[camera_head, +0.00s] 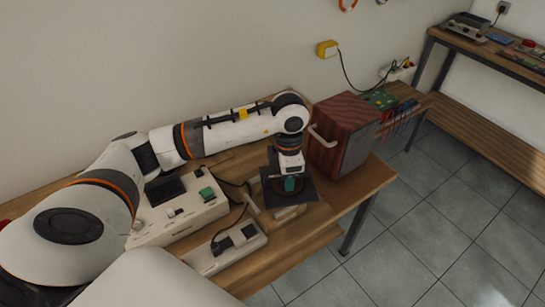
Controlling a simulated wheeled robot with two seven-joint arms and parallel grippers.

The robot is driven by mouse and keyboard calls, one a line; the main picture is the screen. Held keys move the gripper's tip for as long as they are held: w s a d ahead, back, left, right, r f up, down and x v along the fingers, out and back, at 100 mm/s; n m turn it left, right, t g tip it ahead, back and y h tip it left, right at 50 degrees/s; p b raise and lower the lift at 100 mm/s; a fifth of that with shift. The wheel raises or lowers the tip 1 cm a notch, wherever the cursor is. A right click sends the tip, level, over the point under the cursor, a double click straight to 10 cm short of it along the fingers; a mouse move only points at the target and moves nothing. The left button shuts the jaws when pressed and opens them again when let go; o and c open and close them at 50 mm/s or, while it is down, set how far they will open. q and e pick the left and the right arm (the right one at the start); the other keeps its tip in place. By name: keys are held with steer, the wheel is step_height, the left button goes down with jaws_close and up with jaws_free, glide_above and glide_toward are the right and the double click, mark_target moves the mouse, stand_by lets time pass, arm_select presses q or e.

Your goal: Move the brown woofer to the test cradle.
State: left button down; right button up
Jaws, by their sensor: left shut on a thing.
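My left gripper (290,183) points down over the right part of the wooden bench. It is shut on a dark square piece with a brownish round middle, which looks like the brown woofer (305,192). A small teal part shows at its centre, between or beside the fingertips. A pale wooden piece, perhaps the test cradle (290,213), shows below the dark piece. I cannot tell whether the two touch. The gripper and the dark piece hide part of what lies underneath. My right gripper is not in view.
A red-brown speaker cabinet (338,127) with a grey front stands close to the right of the gripper. White devices (180,215) with cables stand to the left on the bench (362,188). Green boards (380,99) and tools lie behind the cabinet. Another table (490,52) stands at the far right.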

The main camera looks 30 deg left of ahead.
arm_select(q)
steer(key=a+n, duration=0.1)
steer(key=n, duration=0.1)
steer(key=w+n, duration=0.1)
steer(key=n, duration=0.2)
steer(key=w+a+f+n, duration=0.1)
steer(key=n, duration=0.2)
steer(key=shift+w+a, duration=0.2)
steer(key=shift+a, duration=0.1)
steer(key=w+a+f+n, duration=0.2)
steer(key=a+f+n, duration=0.3)
steer(key=n, duration=1)
steer(key=shift+w+a+f+b, duration=0.2)
steer(key=shift+w+b, duration=0.15)
steer(key=shift+w, duration=0.05)
